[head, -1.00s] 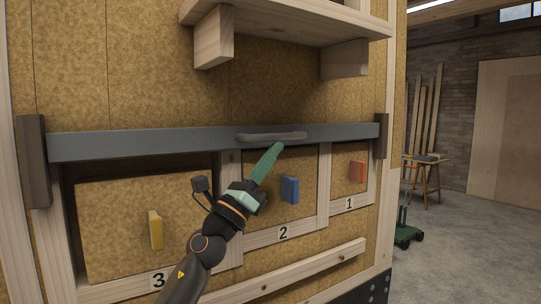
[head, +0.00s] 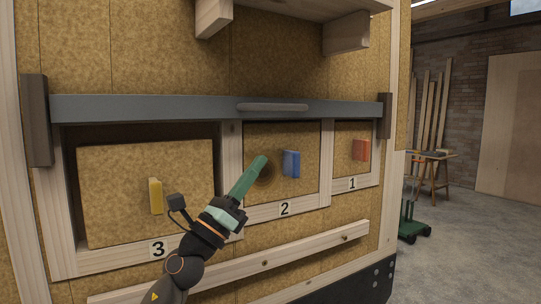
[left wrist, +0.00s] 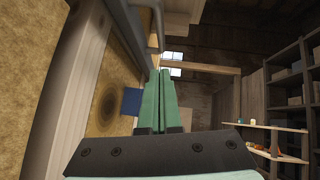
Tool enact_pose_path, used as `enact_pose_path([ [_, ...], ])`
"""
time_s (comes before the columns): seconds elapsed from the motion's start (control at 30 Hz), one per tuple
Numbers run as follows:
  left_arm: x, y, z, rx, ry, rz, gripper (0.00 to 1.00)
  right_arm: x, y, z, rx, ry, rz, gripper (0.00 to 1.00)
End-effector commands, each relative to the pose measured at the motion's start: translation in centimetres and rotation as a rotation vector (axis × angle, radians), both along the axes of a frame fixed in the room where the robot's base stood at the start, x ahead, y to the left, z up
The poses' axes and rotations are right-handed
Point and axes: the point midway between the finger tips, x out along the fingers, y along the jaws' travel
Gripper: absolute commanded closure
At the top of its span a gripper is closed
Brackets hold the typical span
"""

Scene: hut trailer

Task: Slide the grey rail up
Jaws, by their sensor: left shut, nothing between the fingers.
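The grey rail (head: 180,107) spans the wall panel above the three numbered compartments, between two brown end blocks. A rounded grey handle (head: 272,107) is on its front. In the left wrist view the rail (left wrist: 128,30) shows at the top. My left gripper (head: 263,160) has green fingers, shut and empty. It is below the rail, apart from it, in front of compartment 2 and left of the blue handle. The shut fingers also show in the left wrist view (left wrist: 154,95). My right gripper is in no view.
Yellow (head: 156,196), blue (head: 291,164) and red (head: 361,150) handles stick out of the compartment panels. A wooden shelf bracket (head: 346,34) juts out above the rail. A wooden strip (head: 300,256) runs below.

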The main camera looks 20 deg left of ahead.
Motion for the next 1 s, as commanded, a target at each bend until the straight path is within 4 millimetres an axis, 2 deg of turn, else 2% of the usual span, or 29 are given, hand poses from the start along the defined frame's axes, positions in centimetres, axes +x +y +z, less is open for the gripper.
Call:
enact_pose_path([
  [0.03,-0.6,0.2,-1.1,0.002,0.002,0.0,1.0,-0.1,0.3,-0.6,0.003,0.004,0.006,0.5],
  [0.1,-1.3,0.6,-1.7,0.001,0.002,0.0,1.0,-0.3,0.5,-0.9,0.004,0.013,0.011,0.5],
  [0.33,-2.4,1.1,-2.6,0.0,0.001,-0.002,1.0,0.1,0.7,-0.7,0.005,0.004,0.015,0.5],
  [0.87,-2.3,1.1,-2.7,-0.004,0.005,-0.005,1.0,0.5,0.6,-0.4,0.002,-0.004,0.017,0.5],
  [0.97,-1.9,1.0,-4.1,-0.06,0.058,-0.043,1.0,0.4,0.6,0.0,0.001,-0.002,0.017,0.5],
  [1.0,-1.6,1.0,-5.2,-0.104,0.101,-0.071,1.0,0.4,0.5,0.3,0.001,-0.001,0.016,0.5],
])
